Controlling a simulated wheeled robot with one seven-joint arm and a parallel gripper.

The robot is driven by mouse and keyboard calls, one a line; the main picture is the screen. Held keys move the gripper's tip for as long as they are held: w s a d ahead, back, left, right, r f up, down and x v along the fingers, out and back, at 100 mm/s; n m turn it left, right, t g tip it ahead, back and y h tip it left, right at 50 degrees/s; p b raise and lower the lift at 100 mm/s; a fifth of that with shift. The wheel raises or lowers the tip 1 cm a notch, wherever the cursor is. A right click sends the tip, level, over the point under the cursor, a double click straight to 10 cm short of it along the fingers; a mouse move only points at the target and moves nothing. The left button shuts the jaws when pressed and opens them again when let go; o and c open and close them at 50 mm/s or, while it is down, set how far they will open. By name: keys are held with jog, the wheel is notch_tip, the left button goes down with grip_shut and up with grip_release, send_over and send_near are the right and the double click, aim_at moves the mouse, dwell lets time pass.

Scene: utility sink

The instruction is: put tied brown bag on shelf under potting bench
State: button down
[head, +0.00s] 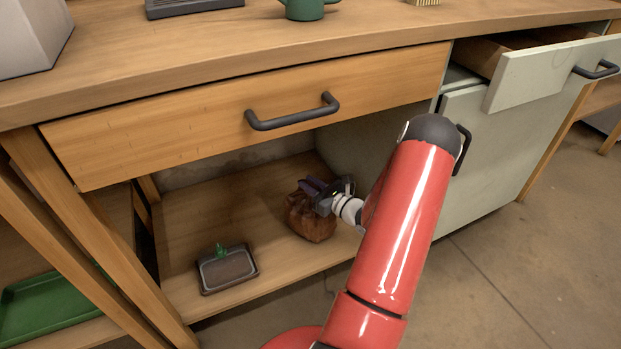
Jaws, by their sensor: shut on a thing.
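The brown bag (309,222) is on the right part of the low shelf (185,227) under the potting bench (245,62). It looks upright and appears to rest on the shelf boards. My gripper (316,189) is shut on the top of the bag. The gripper covers the bag's neck, so the tie is hidden. My red arm reaches in from the front right, over the shelf's front edge.
A small dark tray (228,270) with a green item stands left of the bag on the shelf. A closed wooden drawer (200,122) with a dark handle hangs above. A pale drawer (545,72) stands open at right. A green tray (48,308) lies at lower left.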

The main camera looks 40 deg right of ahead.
jog(key=shift+f, duration=0.35)
jog(key=c, duration=1.3)
grip_release()
jog(key=shift+s+d, duration=0.1)
jog(key=shift+s, duration=0.15)
jog(key=s, duration=0.3)
jog(key=s+d, duration=0.1)
jog(key=s, duration=0.7)
jog(key=shift+s+d, duration=0.15)
jog(key=shift+d, duration=0.2)
jog(key=shift+s, duration=0.1)
